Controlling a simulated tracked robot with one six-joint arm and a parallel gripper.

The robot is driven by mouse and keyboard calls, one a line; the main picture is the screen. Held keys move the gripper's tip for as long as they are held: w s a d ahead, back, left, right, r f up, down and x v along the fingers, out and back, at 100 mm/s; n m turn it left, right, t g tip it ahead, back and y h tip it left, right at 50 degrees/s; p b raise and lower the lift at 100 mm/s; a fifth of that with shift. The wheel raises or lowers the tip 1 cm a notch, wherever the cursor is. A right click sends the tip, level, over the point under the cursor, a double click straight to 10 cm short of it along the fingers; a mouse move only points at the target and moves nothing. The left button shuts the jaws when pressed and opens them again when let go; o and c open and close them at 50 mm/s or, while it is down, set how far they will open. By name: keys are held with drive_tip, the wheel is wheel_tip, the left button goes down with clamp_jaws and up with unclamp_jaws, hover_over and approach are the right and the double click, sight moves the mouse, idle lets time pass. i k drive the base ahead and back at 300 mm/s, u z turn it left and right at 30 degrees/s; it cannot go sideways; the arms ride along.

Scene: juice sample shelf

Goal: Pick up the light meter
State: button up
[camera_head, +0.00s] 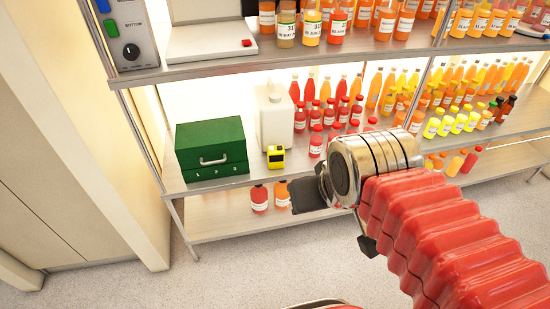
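A small yellow device with a dark display, which looks like the light meter (275,157), stands near the front edge of the middle shelf. My arm reaches in from the lower right with a red bellows sleeve and a metal wrist. The dark end of my gripper (309,196) points left, below and to the right of the yellow device in the picture, and appears apart from it. The wrist hides part of the gripper, and I cannot make out the gap between its fingers.
A green case (211,148) stands left of the device, and a white jug (275,118) stands behind it. Several red-capped bottles (316,141) are to the right. The upper shelf (270,62) overhangs with bottles and a white instrument.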

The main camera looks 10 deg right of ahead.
sight(276, 158)
drive_tip(key=u, duration=0.75)
drive_tip(key=i, duration=0.85)
drive_tip(key=u, duration=1.05)
